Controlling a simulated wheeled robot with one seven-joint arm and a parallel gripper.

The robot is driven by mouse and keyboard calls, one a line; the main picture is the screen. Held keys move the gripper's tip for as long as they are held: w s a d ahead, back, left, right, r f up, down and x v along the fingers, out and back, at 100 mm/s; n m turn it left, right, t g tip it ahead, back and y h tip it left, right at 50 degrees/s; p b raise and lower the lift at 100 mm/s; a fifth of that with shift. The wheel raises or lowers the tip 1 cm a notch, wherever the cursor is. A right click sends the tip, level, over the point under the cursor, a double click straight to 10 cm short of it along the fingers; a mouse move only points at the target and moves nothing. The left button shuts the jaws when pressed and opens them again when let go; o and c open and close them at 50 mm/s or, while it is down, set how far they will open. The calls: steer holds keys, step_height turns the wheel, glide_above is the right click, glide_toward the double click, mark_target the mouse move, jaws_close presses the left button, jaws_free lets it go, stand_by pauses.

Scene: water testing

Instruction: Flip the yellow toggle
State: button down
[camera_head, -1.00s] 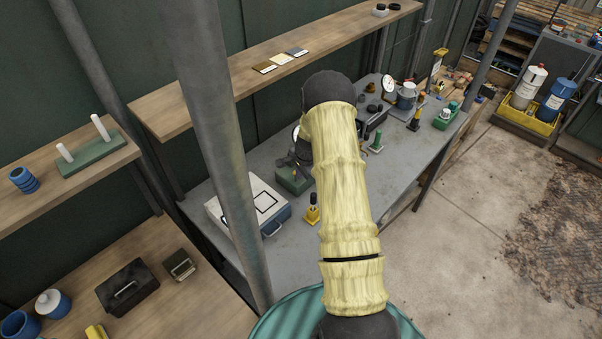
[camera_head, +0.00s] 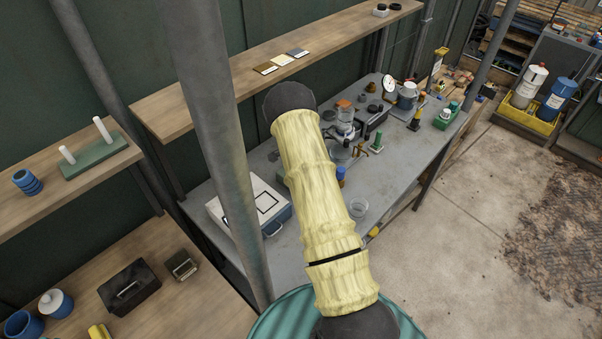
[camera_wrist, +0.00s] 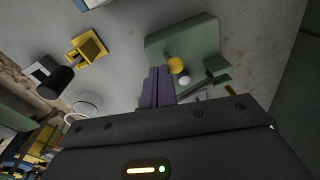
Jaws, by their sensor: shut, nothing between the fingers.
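In the wrist view, the yellow toggle (camera_wrist: 176,65) shows as a round yellow knob in front of a green block (camera_wrist: 195,38). A white knob (camera_wrist: 184,80) sits just beside it. My gripper (camera_wrist: 158,72) is shut and empty, its purple fingers pressed together. The fingertips are just left of the yellow knob in the picture; I cannot tell whether they touch it.
A yellow stand with a black handle (camera_wrist: 55,82) is near the gripper in the wrist view. On the grey bench (camera_head: 400,180), a white-topped case (camera_head: 248,208) lies left of my arm. A jar (camera_head: 345,116) and a clear dish (camera_head: 357,208) stand right of it. A grey post (camera_head: 215,130) rises at left.

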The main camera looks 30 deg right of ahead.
steer(key=shift+w, duration=0.25)
steer(key=shift+s+d, duration=0.15)
steer(key=shift+d, duration=0.05)
steer(key=shift+s+a+f, duration=0.2)
steer(key=shift+s+f, duration=0.05)
steer(key=shift+s, duration=0.15)
steer(key=shift+s+d+f+b, duration=0.1)
steer(key=shift+s+d+b, duration=0.1)
steer(key=shift+s+b, duration=0.15)
